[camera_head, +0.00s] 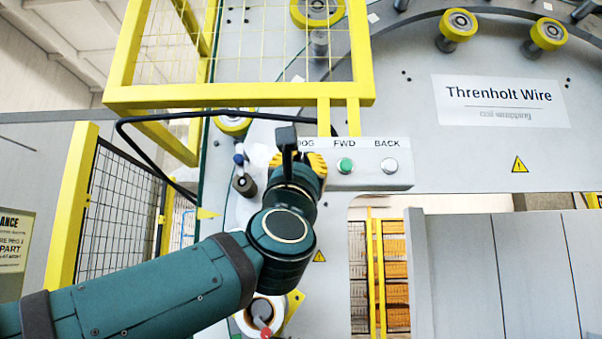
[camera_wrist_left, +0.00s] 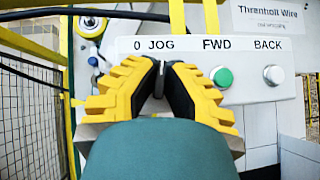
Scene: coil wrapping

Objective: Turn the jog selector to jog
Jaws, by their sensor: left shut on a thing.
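The jog selector (camera_wrist_left: 159,82) shows in the left wrist view only as a thin dark sliver below the "0 JOG" label, on the pale control box (camera_head: 372,178). My left gripper (camera_wrist_left: 160,72) is shut on it, with its dark fingertips on both sides. The fingers hide most of the selector, so I cannot tell which position it points to. In the head view my left wrist covers the selector and part of the "JOG" lettering. My right gripper is not in view.
The green FWD button (camera_head: 345,165) and the grey BACK button (camera_head: 390,166) sit just right of my gripper. A yellow mesh guard (camera_head: 240,94) hangs above the box. A black cable (camera_head: 160,119) runs at the left. Yellow rollers (camera_head: 457,25) stand at the upper right.

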